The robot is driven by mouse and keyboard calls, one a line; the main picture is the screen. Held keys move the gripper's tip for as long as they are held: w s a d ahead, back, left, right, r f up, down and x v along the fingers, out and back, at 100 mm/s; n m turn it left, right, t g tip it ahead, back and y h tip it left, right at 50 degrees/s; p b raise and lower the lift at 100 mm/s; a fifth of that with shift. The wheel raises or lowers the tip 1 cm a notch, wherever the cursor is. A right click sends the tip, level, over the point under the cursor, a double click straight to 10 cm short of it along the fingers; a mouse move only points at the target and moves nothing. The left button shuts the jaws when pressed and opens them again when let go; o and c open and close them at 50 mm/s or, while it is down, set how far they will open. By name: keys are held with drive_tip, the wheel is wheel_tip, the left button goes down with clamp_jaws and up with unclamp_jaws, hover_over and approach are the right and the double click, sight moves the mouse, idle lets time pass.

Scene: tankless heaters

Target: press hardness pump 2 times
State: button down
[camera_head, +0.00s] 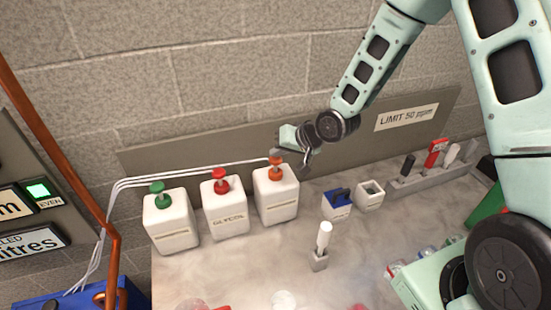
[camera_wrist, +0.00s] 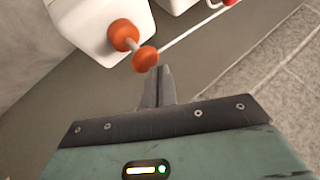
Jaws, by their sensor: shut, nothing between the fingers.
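Three white pump bottles stand in a row against the back wall. The right bottle (camera_head: 276,197) has an orange pump head (camera_head: 275,161). The middle one (camera_head: 226,211) has a red head and a label reading GLYCOL. The left one (camera_head: 171,222) has a green head. I cannot read the labels of the left and right bottles. My gripper (camera_head: 307,158) is shut and empty, just right of the orange head. In the wrist view its fingertips (camera_wrist: 158,75) lie close beside the orange head (camera_wrist: 145,58); I cannot tell whether they touch.
A blue-lidded box (camera_head: 337,203) and a small white box (camera_head: 369,195) are right of the bottles. A grey rack (camera_head: 437,173) holds several items. White tubes (camera_head: 130,184) run behind the bottles.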

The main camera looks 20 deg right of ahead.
sight(279, 160)
drive_tip(key=shift+f+b, duration=0.95)
drive_tip(key=shift+f, duration=0.35)
idle(0.9)
drive_tip(key=shift+r, duration=0.1)
drive_tip(key=shift+r+p, duration=1.45)
drive_tip(key=shift+r, duration=0.2)
drive_tip(key=shift+r, duration=0.1)
wheel_tip(279, 160, up, 5)
drive_tip(key=p, duration=0.4)
